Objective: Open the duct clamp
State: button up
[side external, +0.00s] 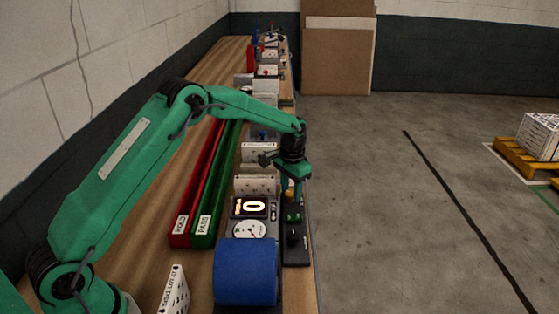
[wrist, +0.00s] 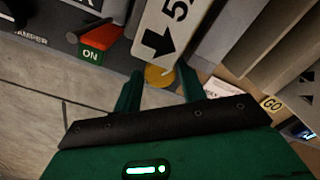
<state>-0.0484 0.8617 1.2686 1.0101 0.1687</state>
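My gripper (side external: 290,190) points down over the dark control strip (side external: 296,250) along the bench's right edge. In the wrist view my gripper (wrist: 160,80) has its two green fingers apart. A round yellow piece (wrist: 158,76) shows between them, with a gap on each side. A white plate (wrist: 165,30) with a black arrow and a partly visible number lies just beyond it. A blue drum (side external: 246,270), perhaps the duct, stands at the near end of the bench. I cannot tell for certain which part is the duct clamp.
A red and green switch (wrist: 98,42) marked ON is left of the fingers. A lit display (side external: 249,207) and dial gauge (side external: 249,230) sit beside the strip. Red (side external: 181,233) and green (side external: 203,232) trays and white boxes (side external: 256,184) crowd the bench.

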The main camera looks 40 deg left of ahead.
jog(key=shift+o, duration=1.1)
jog(key=shift+a+f, duration=0.1)
jog(key=shift+a, duration=0.05)
jog(key=shift+s+m, duration=0.1)
jog(key=shift+m, duration=0.3)
